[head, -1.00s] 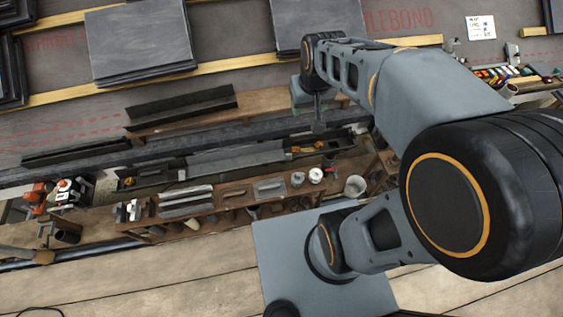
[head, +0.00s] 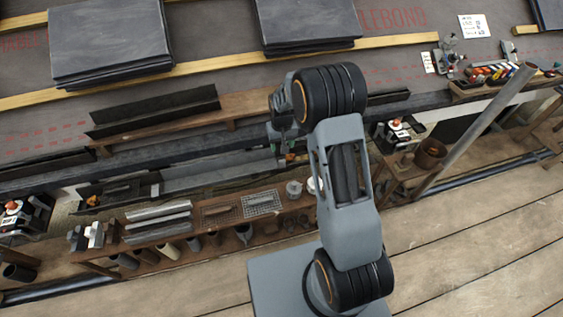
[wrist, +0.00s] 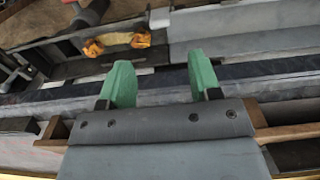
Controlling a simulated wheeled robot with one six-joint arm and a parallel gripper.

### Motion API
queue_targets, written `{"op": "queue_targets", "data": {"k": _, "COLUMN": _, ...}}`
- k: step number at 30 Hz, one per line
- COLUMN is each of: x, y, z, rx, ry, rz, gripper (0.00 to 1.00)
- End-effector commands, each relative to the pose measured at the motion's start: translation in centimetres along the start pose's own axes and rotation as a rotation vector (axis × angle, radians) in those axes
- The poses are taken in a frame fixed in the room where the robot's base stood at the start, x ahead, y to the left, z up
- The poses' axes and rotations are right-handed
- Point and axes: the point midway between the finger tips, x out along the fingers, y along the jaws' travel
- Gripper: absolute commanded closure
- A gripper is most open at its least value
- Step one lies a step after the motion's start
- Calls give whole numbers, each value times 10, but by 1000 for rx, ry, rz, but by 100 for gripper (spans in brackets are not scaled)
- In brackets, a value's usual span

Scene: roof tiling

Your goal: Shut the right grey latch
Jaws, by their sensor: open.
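My gripper (wrist: 158,78) is open and empty in the wrist view, its two green fingers wide apart. In the head view my gripper (head: 282,146) is over the right part of the long tray, partly hidden by my arm. The wrist view shows a grey lid or panel (wrist: 235,20) beyond the fingers and a dark compartment with orange-yellow pieces (wrist: 112,42) to its left. In the head view the grey panel (head: 215,172) lies along the tray. I cannot make out the right grey latch for sure, nor whether it is open or shut.
A wooden rack (head: 222,218) with grey bars and cups stands in front. Slate stacks (head: 110,40) lie on the roof behind. The plank floor (head: 470,245) is clear.

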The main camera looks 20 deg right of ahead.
Motion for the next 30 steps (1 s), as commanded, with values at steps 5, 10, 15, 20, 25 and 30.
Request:
{"op": "queue_targets", "data": {"k": 5, "x": 40, "y": 0, "z": 1, "rx": 0, "ry": -2, "rz": 0, "gripper": 43}}
{"op": "queue_targets", "data": {"k": 10, "x": 66, "y": 0, "z": 1, "rx": 0, "ry": -2, "rz": 0, "gripper": 43}}
{"op": "queue_targets", "data": {"k": 15, "x": 82, "y": 0, "z": 0, "rx": 0, "ry": 0, "rz": 0, "gripper": 43}}
{"op": "queue_targets", "data": {"k": 20, "x": 90, "y": 0, "z": 0, "rx": 0, "ry": 0, "rz": 0, "gripper": 43}}
{"op": "queue_targets", "data": {"k": 25, "x": 91, "y": 0, "z": 0, "rx": 0, "ry": 0, "rz": 0, "gripper": 43}}
{"op": "queue_targets", "data": {"k": 30, "x": 91, "y": 0, "z": 0, "rx": 0, "ry": 0, "rz": 0, "gripper": 43}}
